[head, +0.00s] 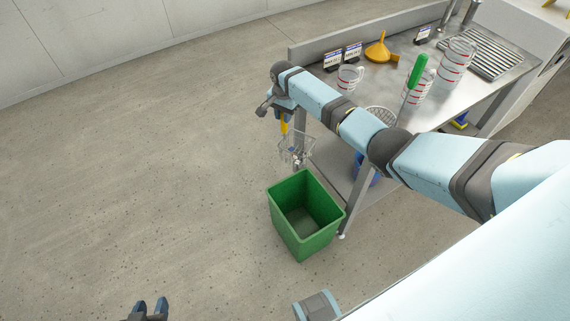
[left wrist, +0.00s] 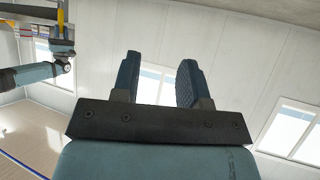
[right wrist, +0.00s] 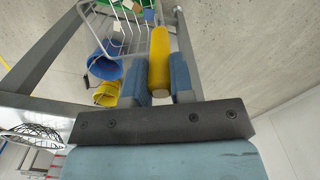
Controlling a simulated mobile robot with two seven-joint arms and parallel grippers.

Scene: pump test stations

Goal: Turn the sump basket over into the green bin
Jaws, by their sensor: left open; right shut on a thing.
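The wire sump basket (head: 295,149) hangs from its yellow handle (head: 284,127) in my right gripper (head: 282,108). In the right wrist view the fingers are closed on the handle (right wrist: 159,62), and the basket's wire frame (right wrist: 117,45) shows beyond with small coloured pieces in it. In the head view the basket appears just beyond the far rim of the green bin (head: 328,225); the exact height between them is unclear. The bin stands on the floor and its visible inside looks empty. My left gripper (head: 150,308) is open and empty at the bottom left, away from both.
A steel workbench (head: 400,75) stands right of the bin, one leg close beside it. It carries measuring jugs (head: 457,60), a yellow funnel (head: 381,50) and a green-handled tool (head: 417,71). A blue bucket (right wrist: 103,66) is under it. Floor left of the bin is clear.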

